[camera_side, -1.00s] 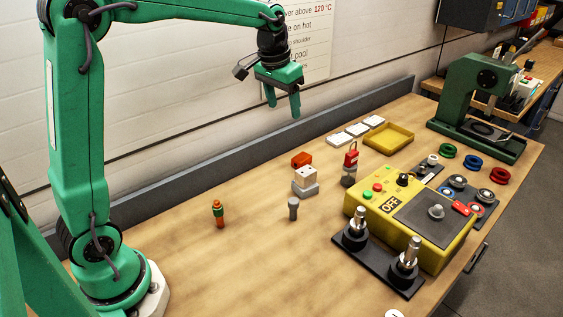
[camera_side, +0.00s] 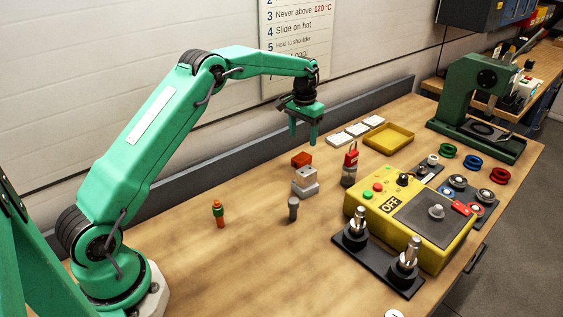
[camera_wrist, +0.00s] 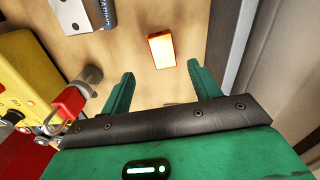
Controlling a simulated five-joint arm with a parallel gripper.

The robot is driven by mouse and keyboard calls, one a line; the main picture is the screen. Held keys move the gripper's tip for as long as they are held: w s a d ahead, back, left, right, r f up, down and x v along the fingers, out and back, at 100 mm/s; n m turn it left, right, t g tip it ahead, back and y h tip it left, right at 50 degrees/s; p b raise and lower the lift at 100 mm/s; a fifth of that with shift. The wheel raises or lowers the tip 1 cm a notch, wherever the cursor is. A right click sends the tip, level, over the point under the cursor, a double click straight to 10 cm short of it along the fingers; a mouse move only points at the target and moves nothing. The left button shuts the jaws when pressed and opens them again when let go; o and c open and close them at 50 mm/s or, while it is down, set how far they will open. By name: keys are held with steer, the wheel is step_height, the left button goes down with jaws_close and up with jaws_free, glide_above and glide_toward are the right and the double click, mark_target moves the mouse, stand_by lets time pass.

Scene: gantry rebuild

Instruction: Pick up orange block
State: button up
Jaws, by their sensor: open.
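In the wrist view my gripper's two green fingers (camera_wrist: 158,82) are spread apart. Nothing is between them.
A red padlock on a grey post (camera_side: 350,165) stands right of the block. The yellow control box (camera_side: 375,207) is further right. A yellow tray (camera_side: 388,137) and white tiles (camera_side: 340,139) lie behind. A grey rail (camera_side: 370,98) runs along the wall.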

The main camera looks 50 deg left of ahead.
mark_target(302, 157)
steer(key=shift+w+a+f, duration=0.2)
steer(key=shift+w+f, duration=0.05)
steer(key=shift+f, duration=4.35)
steer(key=shift+r, duration=0.1)
steer(key=c, duration=1.2)
steer(key=shift+o, duration=0.2)
steer(key=shift+r, duration=0.15)
